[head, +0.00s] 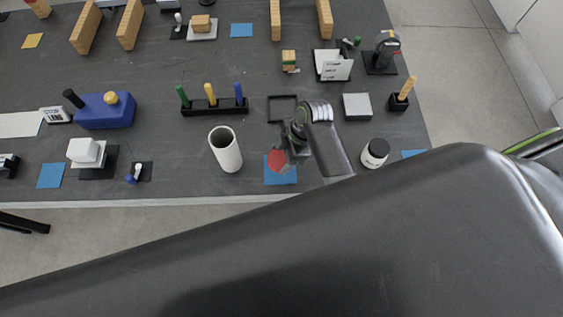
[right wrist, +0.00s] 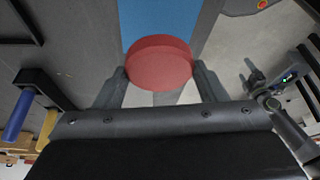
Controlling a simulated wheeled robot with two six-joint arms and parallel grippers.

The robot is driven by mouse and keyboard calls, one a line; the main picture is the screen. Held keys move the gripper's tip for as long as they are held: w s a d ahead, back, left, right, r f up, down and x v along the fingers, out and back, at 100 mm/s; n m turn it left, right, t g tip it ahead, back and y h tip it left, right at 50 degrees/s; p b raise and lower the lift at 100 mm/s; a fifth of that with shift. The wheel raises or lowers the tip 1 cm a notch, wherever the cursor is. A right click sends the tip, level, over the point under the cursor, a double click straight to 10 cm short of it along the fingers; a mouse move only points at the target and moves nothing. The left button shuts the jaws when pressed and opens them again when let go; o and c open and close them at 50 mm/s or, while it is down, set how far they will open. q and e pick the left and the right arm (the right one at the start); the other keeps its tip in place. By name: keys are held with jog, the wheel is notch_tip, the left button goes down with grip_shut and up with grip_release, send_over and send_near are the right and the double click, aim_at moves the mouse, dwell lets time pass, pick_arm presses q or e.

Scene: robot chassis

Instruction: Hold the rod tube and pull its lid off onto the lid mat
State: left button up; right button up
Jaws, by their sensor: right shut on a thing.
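The white rod tube (head: 227,153) stands upright on the table, its top open and dark inside. The red lid (head: 278,160) is apart from the tube, to its right. My right gripper (head: 285,157) is shut on the lid over the blue lid mat (head: 283,179). In the right wrist view, the lid (right wrist: 160,62) sits between my right gripper's two fingers (right wrist: 160,88), with the mat (right wrist: 160,15) beyond it. I cannot tell whether the lid touches the mat. My left gripper does not show, and nothing grips the tube.
Behind the tube is a black rack (head: 215,107) with green, yellow and blue pegs. A black square frame (head: 270,109) lies behind my right gripper. A white jar with a black lid (head: 375,153) stands to its right. The table's front edge (head: 130,203) is close.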

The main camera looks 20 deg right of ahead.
aim_at(282, 163)
jog(key=shift+f, duration=2.95)
jog(key=o, duration=1.1)
jog(key=shift+f, duration=0.1)
jog(key=shift+r, duration=0.25)
jog(key=v, duration=1.1)
jog(key=shift+d+r, duration=0.1)
jog(key=shift+r, duration=0.3)
